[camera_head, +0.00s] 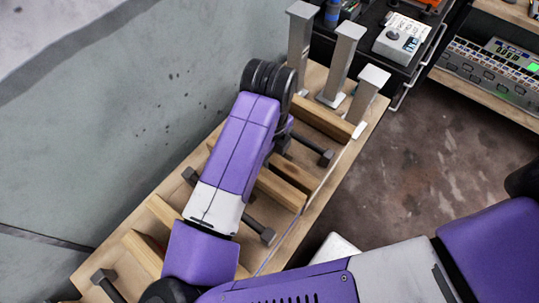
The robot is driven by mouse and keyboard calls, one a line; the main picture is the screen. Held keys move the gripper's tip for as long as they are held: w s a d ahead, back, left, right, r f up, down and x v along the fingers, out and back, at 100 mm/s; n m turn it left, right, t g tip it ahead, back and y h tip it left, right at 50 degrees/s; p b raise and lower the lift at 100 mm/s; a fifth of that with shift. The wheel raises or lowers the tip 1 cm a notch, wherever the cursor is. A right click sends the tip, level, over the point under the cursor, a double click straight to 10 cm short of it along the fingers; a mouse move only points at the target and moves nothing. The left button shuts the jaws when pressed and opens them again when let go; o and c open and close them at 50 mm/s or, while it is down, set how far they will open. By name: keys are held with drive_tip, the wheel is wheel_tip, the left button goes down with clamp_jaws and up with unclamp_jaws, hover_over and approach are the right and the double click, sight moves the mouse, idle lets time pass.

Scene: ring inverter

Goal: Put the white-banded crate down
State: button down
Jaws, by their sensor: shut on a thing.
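My purple and white arm reaches over a long wooden rack. My gripper (283,142) is at the arm's far end, below the black wrist joint. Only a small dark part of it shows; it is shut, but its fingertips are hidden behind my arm. I cannot make out the white-banded crate in this view. The space under my wrist, where a held thing would be, is covered by my arm.
The wooden rack (338,182) has upright dividers and dark dumbbell-shaped bars (258,231). Several grey posts (341,62) stand at its far end, beside a black cart (369,66) with tools. A grey-green wall (130,130) lies left; open floor (425,150) lies right.

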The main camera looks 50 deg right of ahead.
drive_tip(key=shift+f, duration=0.1)
drive_tip(key=c, duration=1.3)
unclamp_jaws()
wheel_tip(320, 180, up, 12)
drive_tip(key=shift+r, duration=0.15)
drive_tip(key=shift+s, duration=0.1)
